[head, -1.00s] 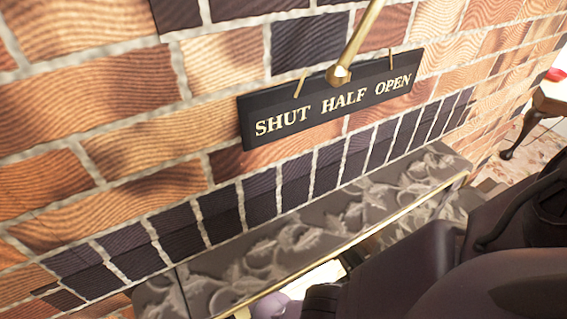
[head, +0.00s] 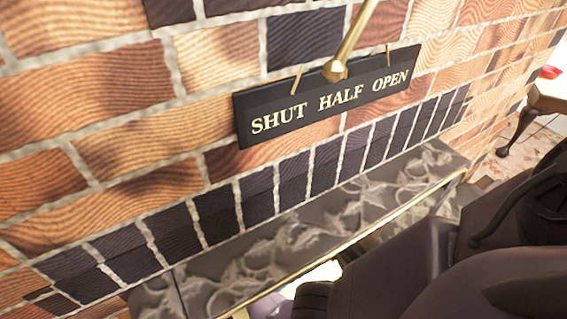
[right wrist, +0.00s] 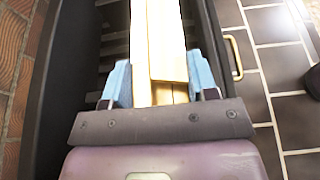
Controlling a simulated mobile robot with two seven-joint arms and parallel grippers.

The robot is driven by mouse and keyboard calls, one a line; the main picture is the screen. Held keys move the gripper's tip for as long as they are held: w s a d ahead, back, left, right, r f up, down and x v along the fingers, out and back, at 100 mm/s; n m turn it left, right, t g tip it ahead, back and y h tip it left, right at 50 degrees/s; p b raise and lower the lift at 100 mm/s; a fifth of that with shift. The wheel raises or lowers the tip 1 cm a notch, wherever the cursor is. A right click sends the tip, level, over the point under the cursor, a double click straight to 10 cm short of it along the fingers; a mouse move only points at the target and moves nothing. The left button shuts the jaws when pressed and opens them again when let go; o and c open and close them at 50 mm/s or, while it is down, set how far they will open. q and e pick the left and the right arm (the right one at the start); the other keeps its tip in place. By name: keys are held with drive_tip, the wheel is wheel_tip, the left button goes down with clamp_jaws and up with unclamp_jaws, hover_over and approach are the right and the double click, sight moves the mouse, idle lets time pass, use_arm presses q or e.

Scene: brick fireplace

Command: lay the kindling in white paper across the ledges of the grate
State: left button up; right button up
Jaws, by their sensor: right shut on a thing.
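In the right wrist view my right gripper (right wrist: 162,80) has its two blue fingers on either side of a pale bundle of kindling (right wrist: 168,40), and it is shut on it. The bundle runs lengthwise away from the gripper, and its far end is cut off by the frame. Behind it is a dark grate (right wrist: 113,46) with bars and long dark sides. I cannot tell whether the bundle touches the grate. In the head view my right arm covers the lower right, and its fingers are hidden. My left gripper is not in view.
A carved grey mantel (head: 320,225) with a brass edge runs above the opening. A black sign (head: 325,98) reading "SHUT HALF OPEN" and a brass lever (head: 345,50) are on the brick wall. A brass handle (right wrist: 234,56) is right of the grate. Dark tiles (right wrist: 275,65) lie beyond.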

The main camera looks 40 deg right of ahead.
drive_tip(key=o, duration=1.1)
drive_tip(key=shift+f, duration=0.1)
